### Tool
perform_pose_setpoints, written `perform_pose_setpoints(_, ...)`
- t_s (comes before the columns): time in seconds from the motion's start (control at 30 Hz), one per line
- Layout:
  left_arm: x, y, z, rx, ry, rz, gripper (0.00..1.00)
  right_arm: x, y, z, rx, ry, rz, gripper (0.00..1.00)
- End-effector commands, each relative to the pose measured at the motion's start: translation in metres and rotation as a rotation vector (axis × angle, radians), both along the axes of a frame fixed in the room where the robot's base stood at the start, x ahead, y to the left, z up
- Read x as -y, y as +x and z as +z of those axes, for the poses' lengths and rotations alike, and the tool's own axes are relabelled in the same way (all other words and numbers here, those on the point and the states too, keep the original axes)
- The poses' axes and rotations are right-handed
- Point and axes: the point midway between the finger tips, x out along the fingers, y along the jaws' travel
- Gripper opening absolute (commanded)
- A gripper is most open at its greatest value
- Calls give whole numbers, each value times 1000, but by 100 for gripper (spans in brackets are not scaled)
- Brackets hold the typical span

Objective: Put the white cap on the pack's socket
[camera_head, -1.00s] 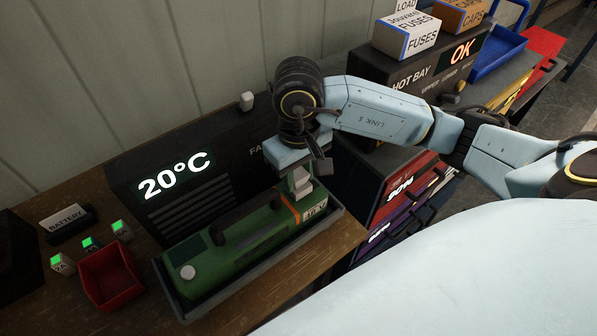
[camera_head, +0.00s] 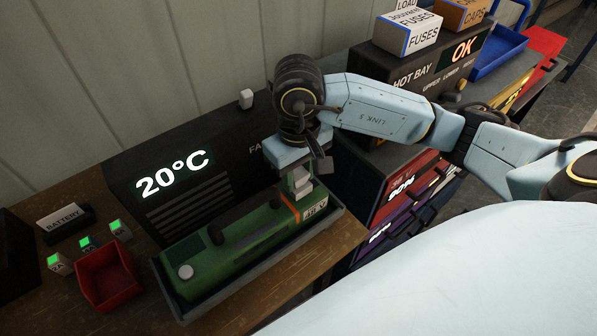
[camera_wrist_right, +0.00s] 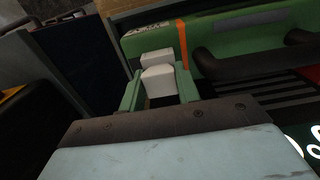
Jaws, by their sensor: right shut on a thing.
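The green battery pack (camera_head: 245,243) lies in a dark grey tray (camera_head: 262,275) on the wooden bench. It has black handles, an orange stripe and a voltage label at its right end. My right gripper (camera_head: 300,183) is over that end, pointing down, shut on the white cap (camera_head: 299,176). The pack's socket is hidden; I cannot tell whether the cap touches the pack. My left gripper is out of view.
A dark charger box with a lit 20°C display (camera_head: 172,174) stands behind the pack. A red bin (camera_head: 107,277), small lit blocks (camera_head: 88,244) and a battery sign (camera_head: 62,217) are at left. The hot bay cabinet (camera_head: 415,75) stands right, with fuse boxes (camera_head: 408,32) on top.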

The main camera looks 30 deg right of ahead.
Motion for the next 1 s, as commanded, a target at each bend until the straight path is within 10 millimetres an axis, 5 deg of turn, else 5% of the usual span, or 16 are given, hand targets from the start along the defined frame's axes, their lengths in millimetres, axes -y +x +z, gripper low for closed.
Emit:
perform_pose_setpoints(0.17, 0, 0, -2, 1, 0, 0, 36, 0, 0, -1, -1, 0, 0, 10)
perform_pose_setpoints(0.2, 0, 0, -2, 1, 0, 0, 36, 0, 0, -1, -1, 0, 0, 37)
perform_pose_setpoints(0.37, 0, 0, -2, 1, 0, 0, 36, 0, 0, -1, -1, 0, 0, 57)
perform_pose_setpoints(0.67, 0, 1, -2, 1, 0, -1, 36, -1, 0, 4, 1, 2, 0, 57)
perform_pose_setpoints(1.0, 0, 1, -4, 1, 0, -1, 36, 0, 2, 69, 7, 0, 0, 57)
